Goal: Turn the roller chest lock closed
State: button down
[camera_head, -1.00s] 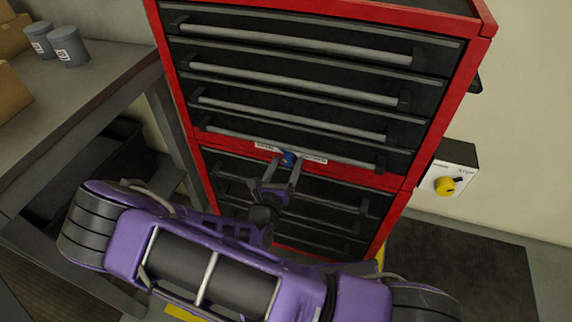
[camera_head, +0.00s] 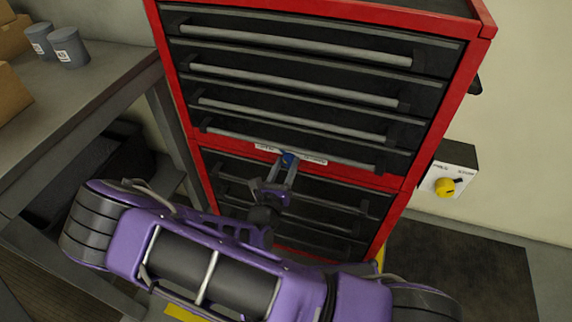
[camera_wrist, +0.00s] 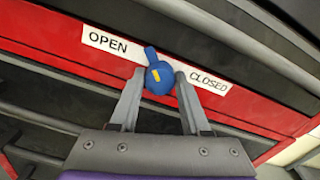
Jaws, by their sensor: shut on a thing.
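The red roller chest (camera_head: 420,120) with dark drawers stands in front of me. Its blue lock knob (camera_wrist: 160,80) sits on a red strip between drawers, with a yellow mark on its face and a tab pointing up and slightly left. A white OPEN label (camera_wrist: 108,43) is to its left and a CLOSED label (camera_wrist: 209,84) to its right. The tab points between the two labels. In the head view the knob (camera_head: 288,158) is small. My gripper (camera_wrist: 161,76) is shut on the knob, one finger at each side.
Drawer handles (camera_head: 290,85) stick out above and below the lock. A workbench (camera_head: 90,75) with grey tubs (camera_head: 70,46) is at the left. A wall box with a yellow knob (camera_head: 445,187) is at the right.

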jog(key=m+p, duration=0.2)
jog(key=m, duration=0.1)
jog(key=shift+d+r+m, duration=0.1)
jog(key=shift+m, duration=0.3)
jog(key=m+p, duration=0.1)
jog(key=m, duration=0.3)
jog(key=shift+m, duration=0.3)
jog(key=m, duration=0.4)
jog(key=shift+m, duration=0.3)
jog(key=m, duration=0.4)
jog(key=shift+s+f+m, duration=0.1)
jog(key=shift+f+m, duration=0.1)
jog(key=shift+m, duration=0.1)
jog(key=shift+c, duration=1.8)
grip_release()
